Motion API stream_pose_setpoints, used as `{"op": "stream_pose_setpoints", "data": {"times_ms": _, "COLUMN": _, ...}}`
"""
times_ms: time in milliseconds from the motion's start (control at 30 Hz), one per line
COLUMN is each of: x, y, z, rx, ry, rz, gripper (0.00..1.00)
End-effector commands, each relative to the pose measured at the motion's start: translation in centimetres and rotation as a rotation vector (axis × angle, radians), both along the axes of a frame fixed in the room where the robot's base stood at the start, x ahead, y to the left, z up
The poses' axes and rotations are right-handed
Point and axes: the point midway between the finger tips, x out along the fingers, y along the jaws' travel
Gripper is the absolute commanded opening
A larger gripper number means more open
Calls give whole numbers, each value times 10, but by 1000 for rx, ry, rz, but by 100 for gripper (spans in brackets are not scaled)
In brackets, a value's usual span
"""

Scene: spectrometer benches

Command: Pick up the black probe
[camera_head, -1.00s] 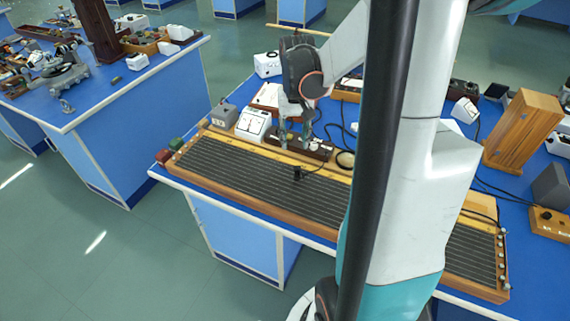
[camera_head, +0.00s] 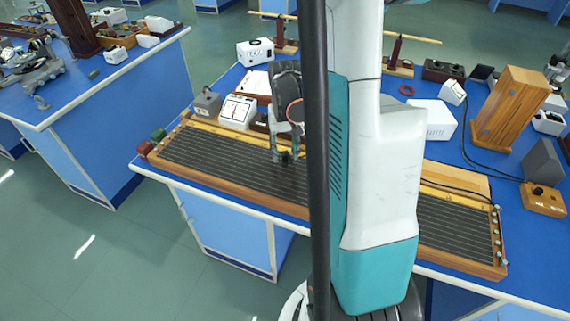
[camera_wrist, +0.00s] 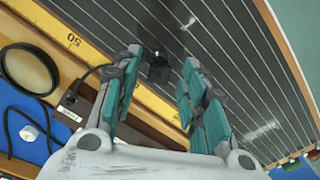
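The black probe (camera_wrist: 158,70) stands on the dark, wire-lined board (camera_wrist: 230,50) in the wrist view, with a black cable leading off to the left. In the head view it is a small dark shape (camera_head: 285,157) on the long wood-framed board (camera_head: 215,153), partly hidden by my gripper (camera_head: 281,150). My gripper (camera_wrist: 163,60) is open, with its teal-padded fingers on either side of the probe. The probe sits in the gap near the fingertips. I see a gap to the right finger; whether the left finger touches it, I cannot tell.
A yellow scale (camera_wrist: 90,55) runs along the board. A black ring (camera_wrist: 29,70) lies left of it in the wrist view. A white meter (camera_head: 239,110) and grey box (camera_head: 207,103) stand behind the board. My arm hides the board's middle in the head view.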

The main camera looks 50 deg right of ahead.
Motion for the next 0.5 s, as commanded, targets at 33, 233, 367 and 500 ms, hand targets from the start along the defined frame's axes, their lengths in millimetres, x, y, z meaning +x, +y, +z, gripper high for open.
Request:
{"op": "stream_pose_setpoints", "data": {"times_ms": 33, "x": 0, "y": -1, "z": -13, "rx": 0, "ry": 0, "rz": 0, "gripper": 39}}
{"op": "stream_pose_setpoints", "data": {"times_ms": 233, "x": 0, "y": -1, "z": -27, "rx": 0, "ry": 0, "rz": 0, "gripper": 39}}
{"op": "stream_pose_setpoints", "data": {"times_ms": 367, "x": 0, "y": -1, "z": -26, "rx": 0, "ry": 0, "rz": 0, "gripper": 39}}
{"op": "stream_pose_setpoints", "data": {"times_ms": 500, "x": 0, "y": -1, "z": -25, "rx": 0, "ry": 0, "rz": 0, "gripper": 14}}
